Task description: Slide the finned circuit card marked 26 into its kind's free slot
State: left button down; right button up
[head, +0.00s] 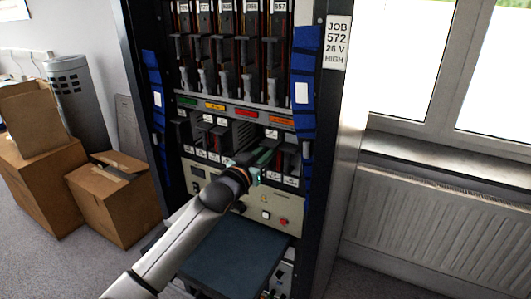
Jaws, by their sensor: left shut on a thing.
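My left gripper (250,172) is at the right part of the rack's lower card row. It is shut on a dark card with a green edge (264,156), which I take to be the finned circuit card. The card is at the front of the row, but I cannot tell how far it is inside a slot. Its marking is not readable, and my gripper hides part of it. The lower card row (210,157) has dark gaps and other cards with small white labels too small to read. My right gripper is not in view.
Tall cards with handles fill the rack's upper row (230,65). Blue strips (305,75) line the rack's sides. A control panel (283,208) with buttons sits below the lower row, above a dark blue shelf (235,258). Cardboard boxes (115,195) stand left, a radiator (430,235) right.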

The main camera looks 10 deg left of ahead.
pick_arm(q)
jog(key=shift+w+d+r, duration=0.1)
jog(key=shift+w+r, duration=0.15)
dwell(0.5)
jog(key=c, duration=0.7)
grip_release()
jog(key=shift+d+f, duration=0.1)
jog(key=shift+f, duration=0.15)
jog(key=shift+f, duration=0.55)
jog(key=shift+p+v, duration=1.85)
jog(key=shift+v, duration=0.65)
